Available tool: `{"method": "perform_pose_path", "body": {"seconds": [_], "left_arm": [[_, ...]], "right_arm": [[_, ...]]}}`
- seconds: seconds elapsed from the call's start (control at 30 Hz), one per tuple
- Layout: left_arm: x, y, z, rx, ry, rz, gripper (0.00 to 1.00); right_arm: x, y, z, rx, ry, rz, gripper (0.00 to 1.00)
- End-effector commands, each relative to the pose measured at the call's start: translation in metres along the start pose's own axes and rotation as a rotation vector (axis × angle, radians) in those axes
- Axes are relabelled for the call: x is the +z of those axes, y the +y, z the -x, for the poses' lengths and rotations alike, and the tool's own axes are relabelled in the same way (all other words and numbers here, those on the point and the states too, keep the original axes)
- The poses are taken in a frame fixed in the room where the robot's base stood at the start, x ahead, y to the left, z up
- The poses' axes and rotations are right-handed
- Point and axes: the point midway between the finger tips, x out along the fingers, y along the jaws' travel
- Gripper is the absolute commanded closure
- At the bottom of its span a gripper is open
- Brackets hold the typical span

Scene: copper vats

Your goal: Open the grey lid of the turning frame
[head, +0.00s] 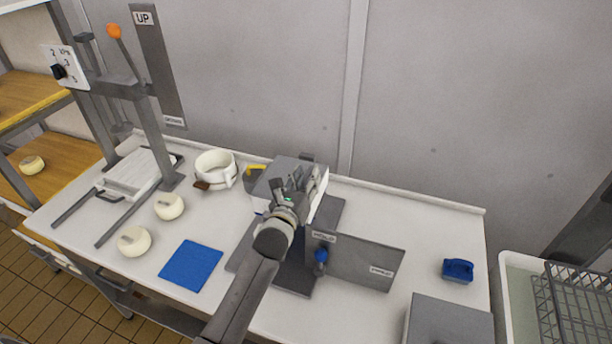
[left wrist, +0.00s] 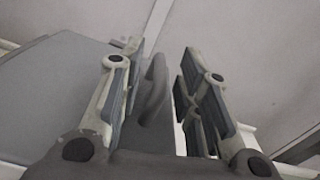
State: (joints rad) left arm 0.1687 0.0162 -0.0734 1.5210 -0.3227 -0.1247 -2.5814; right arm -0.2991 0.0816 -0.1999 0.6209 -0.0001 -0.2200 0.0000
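In the left wrist view the lid appears as a broad grey surface (left wrist: 50,95) at the left. My left gripper (head: 312,178) is at the lid's right side. In the wrist view its two fingers (left wrist: 160,75) are apart, with a grey upright bar, seemingly a handle, between them. The bar is nearer the left finger; contact cannot be told. My right gripper is out of view.
Left of the frame are a white cup (head: 214,168), a blue cloth (head: 191,266), pale round cheeses (head: 134,241) and a press (head: 150,100). At right are a blue object (head: 458,270), a grey box (head: 448,322) and a wire basket (head: 580,305). The wall stands close behind.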

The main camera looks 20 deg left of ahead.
Motion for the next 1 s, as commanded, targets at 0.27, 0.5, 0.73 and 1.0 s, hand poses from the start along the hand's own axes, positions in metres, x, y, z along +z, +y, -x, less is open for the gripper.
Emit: {"method": "perform_pose_path", "body": {"seconds": [0.27,0.5,0.73,1.0], "left_arm": [[-0.0004,0.0001,-0.0018,0.0,0.0,0.0,0.68],[-0.0004,0.0001,-0.0016,0.0,0.0,0.0,0.94],[-0.0006,-0.0009,-0.0015,-0.002,0.0,0.002,1.0],[-0.0002,-0.0017,-0.0067,-0.003,0.001,0.016,1.0]], "right_arm": [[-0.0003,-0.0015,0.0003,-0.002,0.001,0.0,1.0],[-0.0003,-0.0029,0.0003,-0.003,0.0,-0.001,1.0],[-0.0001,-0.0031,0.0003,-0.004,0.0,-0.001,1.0],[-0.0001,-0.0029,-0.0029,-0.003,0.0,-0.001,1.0]]}}
